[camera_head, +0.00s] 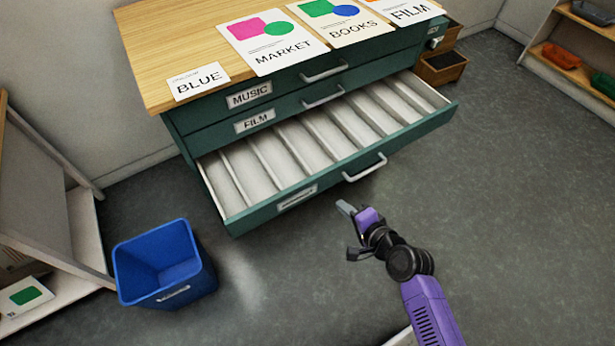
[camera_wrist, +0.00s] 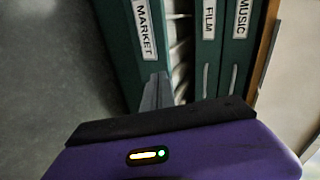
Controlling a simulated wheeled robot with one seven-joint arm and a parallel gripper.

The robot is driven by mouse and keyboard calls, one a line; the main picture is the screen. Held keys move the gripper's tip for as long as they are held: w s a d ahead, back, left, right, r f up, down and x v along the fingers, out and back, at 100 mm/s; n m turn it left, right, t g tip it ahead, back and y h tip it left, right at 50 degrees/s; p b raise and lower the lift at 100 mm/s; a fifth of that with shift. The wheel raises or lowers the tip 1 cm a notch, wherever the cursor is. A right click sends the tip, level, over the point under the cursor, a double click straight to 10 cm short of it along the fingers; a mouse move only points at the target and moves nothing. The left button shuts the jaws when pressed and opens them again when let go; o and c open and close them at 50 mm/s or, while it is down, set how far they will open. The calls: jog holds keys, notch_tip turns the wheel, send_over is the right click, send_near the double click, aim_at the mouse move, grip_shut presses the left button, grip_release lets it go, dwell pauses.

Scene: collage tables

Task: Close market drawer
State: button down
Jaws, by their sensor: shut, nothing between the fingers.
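The market drawer (camera_head: 318,180) is the lowest drawer of the green cabinet and stands pulled out, with its empty white compartments showing. Its front carries a silver bar handle (camera_head: 365,167) and a label seen at a slant. In the wrist view the drawer front (camera_wrist: 125,60) shows at the left with its MARKET label (camera_wrist: 145,28) readable. My gripper (camera_head: 346,208) is shut and empty, in front of the drawer front and just below the handle in the head view. In the wrist view the fingertips (camera_wrist: 157,88) overlap the drawer front; I cannot tell whether they touch it.
The music drawer (camera_head: 285,88) and film drawer (camera_head: 280,115) above are shut. Cards lie on the wooden top (camera_head: 165,45). A blue bin (camera_head: 165,265) stands on the floor at left. Open shelves (camera_head: 580,60) stand at upper right. The floor right of my arm is clear.

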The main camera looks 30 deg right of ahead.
jog(key=b, duration=0.1)
send_near(311, 183)
notch_tip(311, 183, down, 3)
jog(key=w, duration=0.2)
jog(key=shift+w+d+m, duration=0.1)
jog(key=shift+w+m, duration=0.3)
jog(key=shift+w, duration=1.35)
